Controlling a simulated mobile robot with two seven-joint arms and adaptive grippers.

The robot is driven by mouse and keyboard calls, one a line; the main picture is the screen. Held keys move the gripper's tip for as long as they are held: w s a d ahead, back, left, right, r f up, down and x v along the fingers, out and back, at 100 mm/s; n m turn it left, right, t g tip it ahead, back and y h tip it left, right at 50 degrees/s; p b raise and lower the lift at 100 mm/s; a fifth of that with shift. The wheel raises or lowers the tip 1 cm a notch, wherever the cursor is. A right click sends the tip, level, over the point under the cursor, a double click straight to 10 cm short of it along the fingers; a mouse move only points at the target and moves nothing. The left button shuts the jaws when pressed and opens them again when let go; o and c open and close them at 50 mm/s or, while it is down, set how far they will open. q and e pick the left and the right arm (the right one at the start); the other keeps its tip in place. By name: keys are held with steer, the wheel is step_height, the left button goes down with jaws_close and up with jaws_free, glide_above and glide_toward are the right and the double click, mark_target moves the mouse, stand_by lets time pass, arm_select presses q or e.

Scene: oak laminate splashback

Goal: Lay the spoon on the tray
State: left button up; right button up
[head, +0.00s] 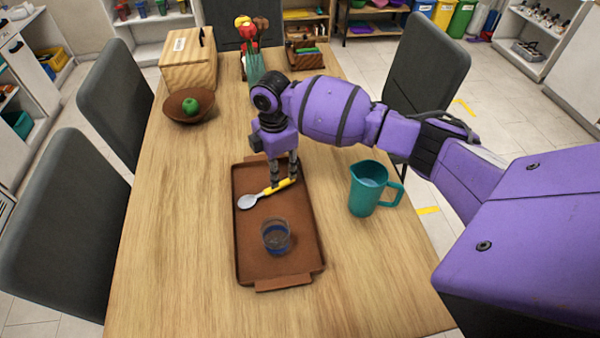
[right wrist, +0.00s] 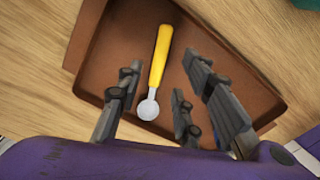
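The spoon, with a yellow handle (head: 279,187) and grey bowl (head: 248,201), appears to lie on the far part of the brown tray (head: 252,254). In the right wrist view the spoon (right wrist: 160,57) shows whole against the tray floor (right wrist: 128,48). My right gripper (head: 285,181) points down over the tray at the spoon's handle. Its fingers (right wrist: 160,100) stand apart with nothing clamped between them. Whether a finger touches the handle I cannot tell. My left gripper is not in view.
A clear glass with blue liquid (head: 276,236) stands on the tray's near half. A teal jug (head: 371,189) stands right of the tray. A brown bowl with a green apple (head: 190,106), a wooden box (head: 189,60) and a flower vase (head: 254,68) stand farther back. The table's left side is clear.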

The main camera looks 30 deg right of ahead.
step_height(320, 180, up, 7)
steer(key=shift+r, duration=0.15)
stand_by(0.5)
